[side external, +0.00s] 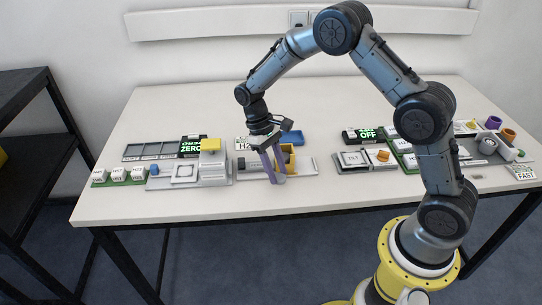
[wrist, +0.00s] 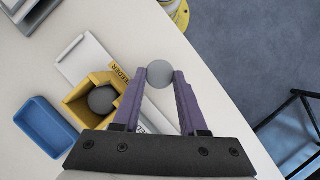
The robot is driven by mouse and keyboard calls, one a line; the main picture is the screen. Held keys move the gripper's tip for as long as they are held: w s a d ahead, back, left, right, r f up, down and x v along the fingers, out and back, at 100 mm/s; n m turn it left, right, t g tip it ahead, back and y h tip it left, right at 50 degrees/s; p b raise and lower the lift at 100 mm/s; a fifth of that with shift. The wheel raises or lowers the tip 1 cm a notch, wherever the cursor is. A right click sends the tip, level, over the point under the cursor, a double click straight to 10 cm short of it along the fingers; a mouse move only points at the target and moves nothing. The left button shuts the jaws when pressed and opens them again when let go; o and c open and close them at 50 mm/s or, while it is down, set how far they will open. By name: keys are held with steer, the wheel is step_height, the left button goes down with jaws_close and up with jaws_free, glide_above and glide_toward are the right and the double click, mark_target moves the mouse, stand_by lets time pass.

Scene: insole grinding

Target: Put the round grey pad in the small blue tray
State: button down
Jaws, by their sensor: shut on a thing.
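My gripper (wrist: 159,76) has purple fingers shut on a round grey pad (wrist: 159,72), which sits between the fingertips. In the side external view my gripper (side external: 277,177) points down in front of the yellow feeder; the pad is too small there to make out clearly. The small blue tray (wrist: 46,127) looks empty where it shows, and lies to the left of the fingers in the wrist view. In the side external view the blue tray (side external: 292,137) is behind the feeder, apart from my gripper.
The yellow feeder (wrist: 82,88) holds another grey pad (wrist: 102,99) and stands on a white base labelled FEEDER (wrist: 92,56). A scale-like station with a yellow block (side external: 210,145) is to the left. Other stations stand to the right. The table's front edge is near the gripper.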

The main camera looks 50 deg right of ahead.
step_height(320, 180, up, 17)
steer(key=s+d+n+t+h, duration=0.2)
steer(key=d+n+t+h, duration=0.3)
steer(key=d+n, duration=1)
steer(key=w+f+n, duration=0.1)
steer(key=w+f, duration=0.3)
steer(key=w+f+n, duration=0.1)
steer(key=w+f, duration=0.3)
steer(key=f, duration=0.1)
steer(key=w+f+n, duration=0.1)
steer(key=w+f, duration=0.4)
steer(key=shift+d+f, duration=0.25)
steer(key=shift+d, duration=0.1)
steer(key=shift+w+d+f, duration=0.15)
steer(key=shift+w+f, duration=0.3)
steer(key=shift+f, duration=1.6)
